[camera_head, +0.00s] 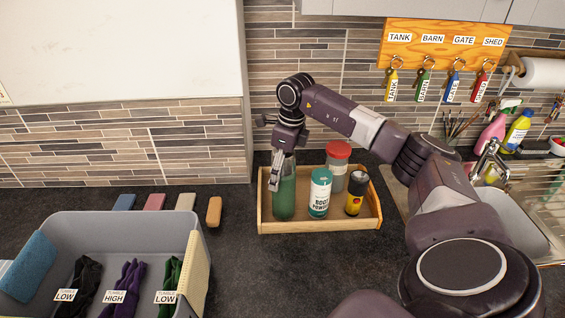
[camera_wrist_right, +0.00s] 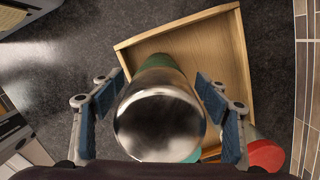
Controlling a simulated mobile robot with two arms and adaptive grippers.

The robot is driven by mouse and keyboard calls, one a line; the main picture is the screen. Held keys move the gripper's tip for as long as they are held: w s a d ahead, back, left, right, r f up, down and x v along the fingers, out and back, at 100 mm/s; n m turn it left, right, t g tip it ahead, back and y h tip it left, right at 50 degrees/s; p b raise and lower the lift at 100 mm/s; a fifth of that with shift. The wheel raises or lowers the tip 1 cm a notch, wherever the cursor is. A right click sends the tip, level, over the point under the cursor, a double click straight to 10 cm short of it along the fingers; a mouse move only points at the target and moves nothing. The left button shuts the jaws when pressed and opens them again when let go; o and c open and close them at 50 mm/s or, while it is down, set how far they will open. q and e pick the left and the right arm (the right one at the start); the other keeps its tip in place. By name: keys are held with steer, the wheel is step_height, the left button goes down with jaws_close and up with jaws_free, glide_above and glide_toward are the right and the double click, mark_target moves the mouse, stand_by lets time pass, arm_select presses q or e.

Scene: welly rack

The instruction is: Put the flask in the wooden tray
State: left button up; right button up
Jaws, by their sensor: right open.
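The green flask (camera_head: 285,190) stands upright inside the left end of the wooden tray (camera_head: 334,224). In the right wrist view the flask (camera_wrist_right: 160,118) shows its shiny metal top, with the tray (camera_wrist_right: 184,37) around and below it. My right gripper (camera_head: 278,180) comes down from above at the flask's top. In the right wrist view its two blue-padded fingers (camera_wrist_right: 166,115) are spread on either side of the flask, with a gap visible at each side. The flask's top is partly hidden by the gripper in the head view. My left gripper is not in view.
The tray also holds a boot powder can (camera_head: 320,193), a red-lidded jar (camera_head: 338,157) and a small black-and-yellow bottle (camera_head: 355,193). The sink (camera_head: 520,225) is at right. Counter in front of the tray is clear.

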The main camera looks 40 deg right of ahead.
steer(key=r+b, duration=0.1)
steer(key=r, duration=0.2)
steer(key=s+r+b, duration=0.1)
steer(key=r, duration=0.3)
steer(key=r+b, duration=0.1)
steer(key=r, duration=0.2)
steer(key=shift+s+d+r+b, duration=0.15)
steer(key=shift+d+r+b, duration=0.1)
steer(key=shift+d+b, duration=0.1)
steer(key=shift+s+r, duration=0.1)
steer(key=shift+r, duration=0.55)
